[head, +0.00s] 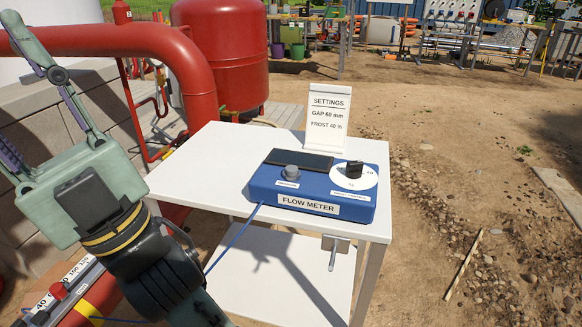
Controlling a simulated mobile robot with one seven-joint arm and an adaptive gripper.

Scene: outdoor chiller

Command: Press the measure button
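The blue flow meter (264,196) lies on the white table. On its top left is a round grey button (292,171) with a small label (286,184) that seems to read "MEASURE". A dark blank display (300,159) lies behind it. On the right are a white dial (364,181) and a black knob (354,169). My gripper (30,100) is at the upper left, well apart from the meter and pointing away from it. Its fingers look spread and empty; one runs out of the picture at the left edge.
A white card (327,118) behind the meter reads "SETTINGS, GAP 60 mm, FROST 40 %". The white table (215,160) is otherwise clear. A blue cable (235,236) hangs from the meter. A thick red pipe (130,40) and red tank (222,50) stand behind, left.

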